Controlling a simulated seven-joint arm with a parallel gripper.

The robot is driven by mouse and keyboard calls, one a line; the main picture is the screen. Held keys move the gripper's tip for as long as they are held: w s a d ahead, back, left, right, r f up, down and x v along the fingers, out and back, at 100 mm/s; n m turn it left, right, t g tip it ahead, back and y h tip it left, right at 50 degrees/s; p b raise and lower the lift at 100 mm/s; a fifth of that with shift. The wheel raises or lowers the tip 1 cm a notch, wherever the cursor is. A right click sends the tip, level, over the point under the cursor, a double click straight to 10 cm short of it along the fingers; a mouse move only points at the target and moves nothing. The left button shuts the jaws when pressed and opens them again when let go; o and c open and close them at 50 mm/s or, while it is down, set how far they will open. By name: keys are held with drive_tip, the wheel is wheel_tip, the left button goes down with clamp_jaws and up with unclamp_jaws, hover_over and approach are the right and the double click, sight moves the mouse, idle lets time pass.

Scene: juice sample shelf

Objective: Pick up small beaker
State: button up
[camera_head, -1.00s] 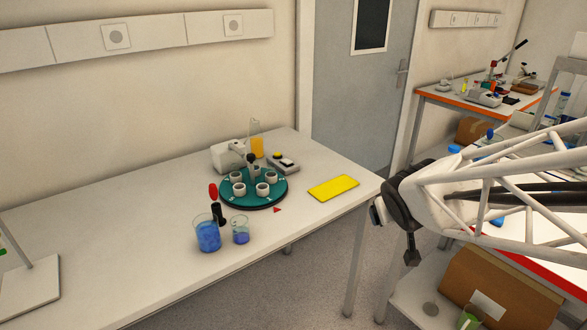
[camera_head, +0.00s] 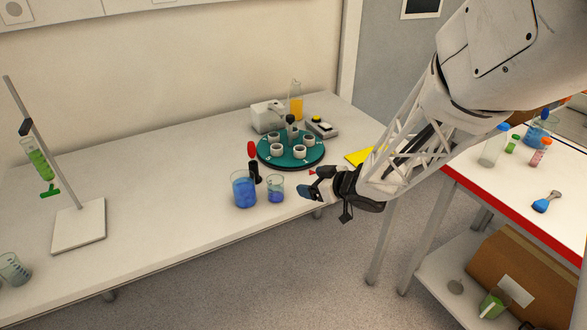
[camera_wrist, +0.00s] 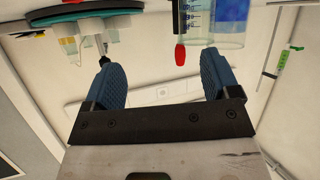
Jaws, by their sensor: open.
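Clear glass with graduation marks (camera_wrist: 199,18), seemingly the small beaker, shows at the top beyond the fingers, overlapping blue liquid behind.
A red-and-black tool (camera_head: 254,165) stands behind the two beakers. A teal round rack (camera_head: 262,153) with white cups is behind my gripper. A yellow flask (camera_head: 296,105) stands at the back. The bench left of the beakers is clear up to a stand (camera_head: 78,226).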

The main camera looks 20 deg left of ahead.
sight(283, 191)
drive_tip(key=a+f+g, duration=0.1)
drive_tip(key=s+a+f+n+g+y, duration=0.1)
drive_tip(key=s+a+f+g, duration=0.1)
drive_tip(key=a, duration=0.1)
drive_tip(key=shift+s+n+y, duration=0.15)
drive_tip(key=shift+n+y, duration=0.15)
drive_tip(key=shift+y, duration=0.1)
drive_tip(key=shift+a, duration=0.1)
drive_tip(key=shift+x, duration=1.2)
drive_tip(key=shift+w+x, duration=0.1)
drive_tip(key=shift+x, duration=1.2)
drive_tip(key=shift+w+x, duration=0.15)
drive_tip(key=shift+x, duration=1.15)
